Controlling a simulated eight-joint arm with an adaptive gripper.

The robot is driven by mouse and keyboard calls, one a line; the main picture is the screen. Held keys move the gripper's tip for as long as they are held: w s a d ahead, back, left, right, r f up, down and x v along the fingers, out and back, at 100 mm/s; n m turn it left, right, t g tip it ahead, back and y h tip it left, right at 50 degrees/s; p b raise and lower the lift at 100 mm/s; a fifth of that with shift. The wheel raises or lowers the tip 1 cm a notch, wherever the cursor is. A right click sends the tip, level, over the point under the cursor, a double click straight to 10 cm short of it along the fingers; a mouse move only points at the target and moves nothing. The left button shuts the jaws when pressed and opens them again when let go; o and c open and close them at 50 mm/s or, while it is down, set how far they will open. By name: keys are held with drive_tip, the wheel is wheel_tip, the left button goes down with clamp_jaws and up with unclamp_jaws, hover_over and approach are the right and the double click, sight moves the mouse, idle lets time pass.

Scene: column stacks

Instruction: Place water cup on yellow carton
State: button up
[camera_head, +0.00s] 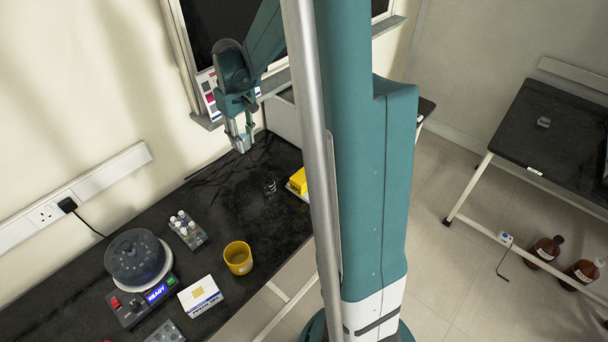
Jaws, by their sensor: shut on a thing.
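My gripper (240,141) is at the upper middle of the head view, above the back part of the black bench. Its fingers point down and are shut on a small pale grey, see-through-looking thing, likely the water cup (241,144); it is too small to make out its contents. The yellow carton (298,180) lies on the bench to the right of and nearer than my gripper. Its right side is hidden behind a grey pole. The held thing is apart from the carton.
A small clear glass-like item (270,186) stands left of the carton. A yellow tub (238,258), a white box (200,295), a domed device (138,262) and a rack with white-topped vials (187,229) stand nearer. The wall and window frame are close behind my gripper.

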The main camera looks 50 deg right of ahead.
drive_tip(key=s+d+m+p, duration=0.1)
drive_tip(key=s+d+m, duration=0.3)
drive_tip(key=s+d, duration=1)
hover_over(304, 175)
drive_tip(key=shift+f, duration=2.55)
drive_tip(key=shift+f, duration=2.95)
drive_tip(key=shift+f, duration=2.05)
drive_tip(key=shift+f+b, duration=0.2)
drive_tip(key=shift+b, duration=0.1)
